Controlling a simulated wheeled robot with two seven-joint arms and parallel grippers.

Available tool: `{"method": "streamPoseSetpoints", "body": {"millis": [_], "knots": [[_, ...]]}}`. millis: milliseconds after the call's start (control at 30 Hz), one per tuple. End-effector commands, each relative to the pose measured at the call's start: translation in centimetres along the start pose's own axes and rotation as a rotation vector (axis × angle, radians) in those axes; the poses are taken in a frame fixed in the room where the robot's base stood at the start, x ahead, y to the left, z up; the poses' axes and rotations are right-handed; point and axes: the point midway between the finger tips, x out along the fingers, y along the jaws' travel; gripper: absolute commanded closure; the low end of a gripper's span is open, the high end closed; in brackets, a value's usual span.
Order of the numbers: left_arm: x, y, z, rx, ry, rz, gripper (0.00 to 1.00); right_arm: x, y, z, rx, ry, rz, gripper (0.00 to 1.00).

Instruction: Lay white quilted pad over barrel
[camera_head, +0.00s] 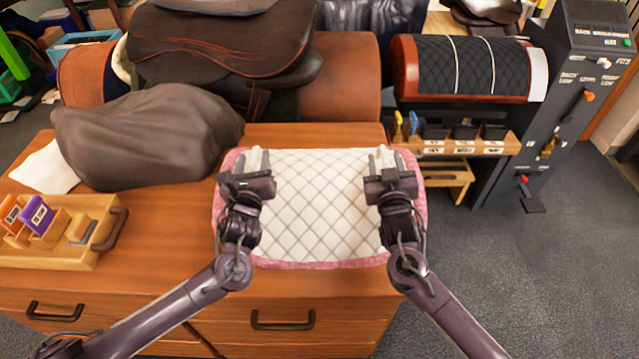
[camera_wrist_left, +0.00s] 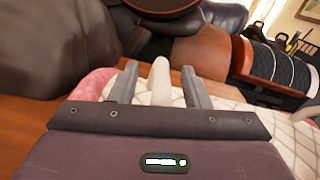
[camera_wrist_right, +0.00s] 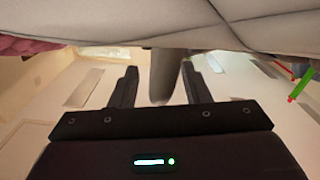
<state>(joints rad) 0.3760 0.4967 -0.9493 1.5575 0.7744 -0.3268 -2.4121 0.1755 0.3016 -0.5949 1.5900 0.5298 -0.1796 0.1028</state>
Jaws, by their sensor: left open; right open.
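The white quilted pad (camera_head: 318,205) with a pink border lies on the front of the wooden bench. My left gripper (camera_head: 257,160) is over its far left corner; in the left wrist view a pale upright tab (camera_wrist_left: 160,82) stands between the open fingers. My right gripper (camera_head: 384,160) is over its far right side, also open. In the right wrist view a grey tab (camera_wrist_right: 165,75) is between the fingers, beneath a pale quilted surface. Brown barrel (camera_head: 345,75) at the back carries a dark saddle (camera_head: 215,40). Another barrel, brown-ended (camera_head: 405,68), wears a black quilted cover.
A dark covered mound (camera_head: 145,135) sits left of the pad, with a white cloth (camera_head: 45,168) beside it. A wooden tray (camera_head: 75,250) holding coloured blocks is at the left. A grey machine (camera_head: 560,75) and labelled shelf (camera_head: 470,142) stand at the right. Bench wood (camera_head: 290,132) is bare behind the pad.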

Motion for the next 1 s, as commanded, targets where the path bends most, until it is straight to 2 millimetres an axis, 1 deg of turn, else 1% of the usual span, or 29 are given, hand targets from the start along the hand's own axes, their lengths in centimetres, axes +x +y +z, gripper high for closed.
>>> {"method": "streamPoseSetpoints", "body": {"millis": [167,267,500,833,1000], "knots": [[-0.01,-0.01,0.0,0.0,0.0,0.0,0.57,-0.01,-0.01,0.0,0.0,0.0,0.0,0.57],[-0.02,0.0,-0.01,0.0,0.0,0.0,0.69,-0.02,-0.01,0.0,0.0,0.0,0.0,0.69],[-0.04,0.01,-0.02,0.001,0.0,0.0,1.0,-0.03,0.01,0.01,-0.001,0.0,0.0,1.0],[-0.03,0.06,-0.03,0.001,0.001,0.001,1.0,-0.03,0.01,0.01,-0.001,0.0,0.0,1.0],[0.01,0.01,0.39,0.0,-0.002,0.002,1.0,-0.02,0.08,-0.4,-0.001,0.002,0.0,1.0]]}}
